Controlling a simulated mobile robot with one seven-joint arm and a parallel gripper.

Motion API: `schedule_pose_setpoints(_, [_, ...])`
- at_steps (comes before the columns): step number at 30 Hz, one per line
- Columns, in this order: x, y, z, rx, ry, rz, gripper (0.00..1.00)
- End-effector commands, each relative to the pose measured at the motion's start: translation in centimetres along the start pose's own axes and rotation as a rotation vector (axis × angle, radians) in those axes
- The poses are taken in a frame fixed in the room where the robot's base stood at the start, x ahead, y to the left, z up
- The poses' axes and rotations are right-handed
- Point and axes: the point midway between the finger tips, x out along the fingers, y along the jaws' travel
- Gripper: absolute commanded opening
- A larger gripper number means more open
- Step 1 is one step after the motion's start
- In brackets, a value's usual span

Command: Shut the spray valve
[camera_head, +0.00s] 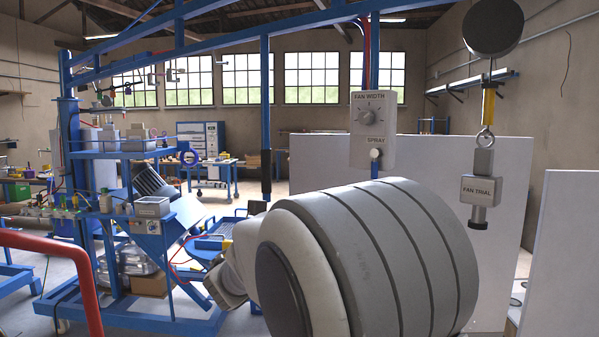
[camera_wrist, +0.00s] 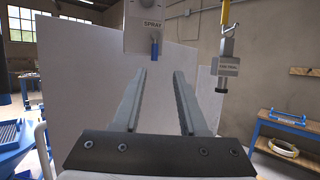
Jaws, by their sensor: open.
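A grey control box (camera_head: 372,117) labelled FAN WIDTH and SPRAY hangs on a blue post right of centre in the head view. It has a round dial on its face. A small pale knob (camera_head: 376,154), which I take as the spray valve, sits under the SPRAY label. In the wrist view the box's lower part (camera_wrist: 149,26) shows at the top, with a blue stem or hose (camera_wrist: 155,48) below. My gripper (camera_wrist: 163,71) is open and empty, its fingers pointing toward the area below the box, apart from it. My arm hides the gripper in the head view.
A pale panel (camera_head: 510,160) stands behind. A blue workbench (camera_wrist: 287,145) is at the right. A red rail (camera_head: 75,262) crosses the left.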

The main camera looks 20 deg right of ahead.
Motion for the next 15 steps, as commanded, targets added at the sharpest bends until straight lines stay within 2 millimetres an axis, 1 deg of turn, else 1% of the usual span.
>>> schedule_pose_setpoints(1, [-0.2, 0.4, -0.1, -0.011, -0.017, 0.008, 0.42])
schedule_pose_setpoints(4, [0.0, 0.8, 0.2, -0.019, -0.033, 0.015, 0.42])
schedule_pose_setpoints(8, [1.4, 0.8, 0.4, -0.018, -0.034, 0.014, 0.42])
schedule_pose_setpoints(11, [3.2, 0.7, 0.5, -0.019, -0.033, 0.012, 0.42])
schedule_pose_setpoints(15, [6.3, 0.8, 0.6, -0.020, -0.033, 0.012, 0.42])
